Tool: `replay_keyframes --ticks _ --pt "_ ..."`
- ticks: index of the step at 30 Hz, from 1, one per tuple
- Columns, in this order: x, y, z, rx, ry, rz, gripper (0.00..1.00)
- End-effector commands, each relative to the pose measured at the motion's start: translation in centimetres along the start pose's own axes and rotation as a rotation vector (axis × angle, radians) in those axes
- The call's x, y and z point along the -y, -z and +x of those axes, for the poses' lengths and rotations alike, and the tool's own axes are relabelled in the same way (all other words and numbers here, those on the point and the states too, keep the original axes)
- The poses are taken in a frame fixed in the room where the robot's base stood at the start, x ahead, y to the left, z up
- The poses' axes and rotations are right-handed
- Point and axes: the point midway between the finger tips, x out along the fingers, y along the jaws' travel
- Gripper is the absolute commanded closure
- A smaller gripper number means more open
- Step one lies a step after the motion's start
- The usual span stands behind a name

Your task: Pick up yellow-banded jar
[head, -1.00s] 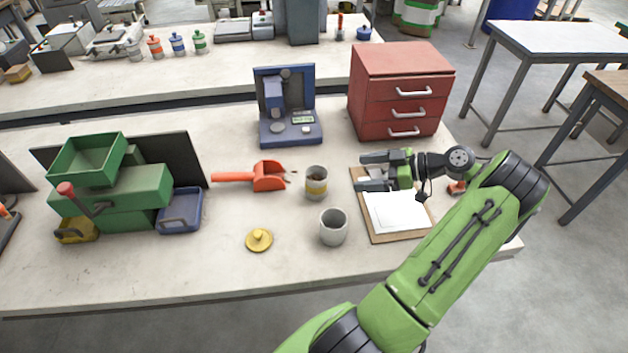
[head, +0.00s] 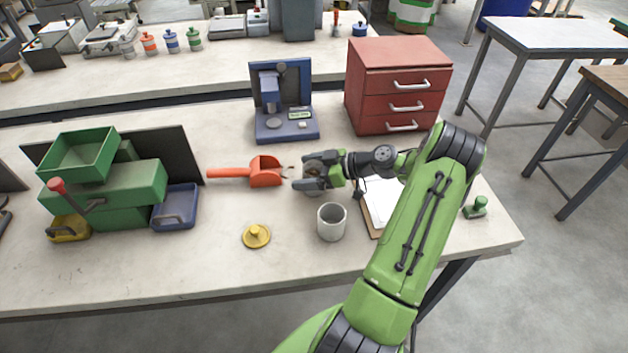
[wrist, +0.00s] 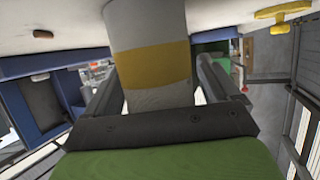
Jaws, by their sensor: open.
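The yellow-banded jar (wrist: 148,55) shows large in the wrist view, a grey-white cylinder with a broad yellow band. It stands between the two fingers of my gripper (wrist: 158,88), with the jaws open around it. In the head view my gripper (head: 304,178) is over the jar's place on the bench and hides most of the jar. I cannot tell whether either finger touches it. A yellow knobbed lid (head: 256,236) lies on the bench, nearer and to the left.
A grey open cup (head: 331,222) stands just in front of my gripper. An orange scoop (head: 264,172) lies to its left. The clipboard (head: 377,210) lies under my arm.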

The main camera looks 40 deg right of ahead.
Motion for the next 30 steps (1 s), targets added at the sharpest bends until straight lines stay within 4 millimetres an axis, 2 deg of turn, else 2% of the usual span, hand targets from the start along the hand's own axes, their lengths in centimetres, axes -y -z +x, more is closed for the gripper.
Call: replay_keyframes --ticks 1,2,12,15,20,23,30 --pt "0.0 0.0 0.0 0.0 0.0 0.0 0.13" --pt "0.0 0.0 0.0 0.0 0.0 0.0 0.17" --pt "0.0 0.0 -0.1 0.0 0.0 0.0 0.7" --pt "0.0 0.1 -0.1 -0.002 -0.001 -0.002 0.82" --pt "0.0 0.1 -0.1 -0.001 -0.001 -0.002 0.82" --pt "-0.1 0.8 -0.4 -0.001 -0.002 -0.004 0.82" --pt "-0.1 6.1 -2.6 0.0 -0.003 -0.008 0.82"
